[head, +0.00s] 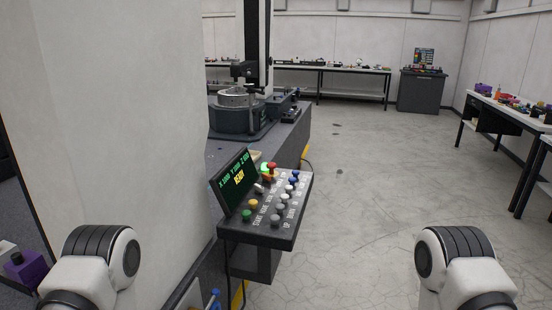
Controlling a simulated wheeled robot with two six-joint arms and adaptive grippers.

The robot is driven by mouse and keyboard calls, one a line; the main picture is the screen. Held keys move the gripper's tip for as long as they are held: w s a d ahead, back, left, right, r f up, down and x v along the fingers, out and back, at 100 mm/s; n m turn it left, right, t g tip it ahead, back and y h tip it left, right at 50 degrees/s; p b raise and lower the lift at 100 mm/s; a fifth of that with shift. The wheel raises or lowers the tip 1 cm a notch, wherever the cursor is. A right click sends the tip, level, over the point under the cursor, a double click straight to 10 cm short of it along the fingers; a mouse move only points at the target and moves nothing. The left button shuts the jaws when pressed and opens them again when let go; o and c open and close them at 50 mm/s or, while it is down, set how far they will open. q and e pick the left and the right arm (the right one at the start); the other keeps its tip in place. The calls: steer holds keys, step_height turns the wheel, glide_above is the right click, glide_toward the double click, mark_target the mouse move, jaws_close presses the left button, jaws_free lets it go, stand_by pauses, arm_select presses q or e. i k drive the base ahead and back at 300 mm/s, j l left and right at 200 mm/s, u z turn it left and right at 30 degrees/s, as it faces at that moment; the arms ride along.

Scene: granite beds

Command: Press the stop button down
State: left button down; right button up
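A dark control panel (287,240) juts out from the machine, left of the picture's middle. A small screen (235,181) with green and yellow text stands at its left side. Several coloured buttons sit on its top: a green one (248,214), a yellow one (253,203), grey ones and blue ones. A raised red knob (271,168) is at the far end. The small white labels are too small to tell which button is stop. Links of both my arms show at the bottom corners, apart from the panel. Neither gripper is in view.
A white wall panel (110,120) stands close on the left. Behind the control panel is a dark granite bed (290,135) with a round fixture (236,97). Open concrete floor (380,190) lies to the right. Tables (345,70) line the back and right walls.

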mark_target(271, 166)
steer(key=i+l+z, duration=0.2)
steer(key=i+l, duration=1.25)
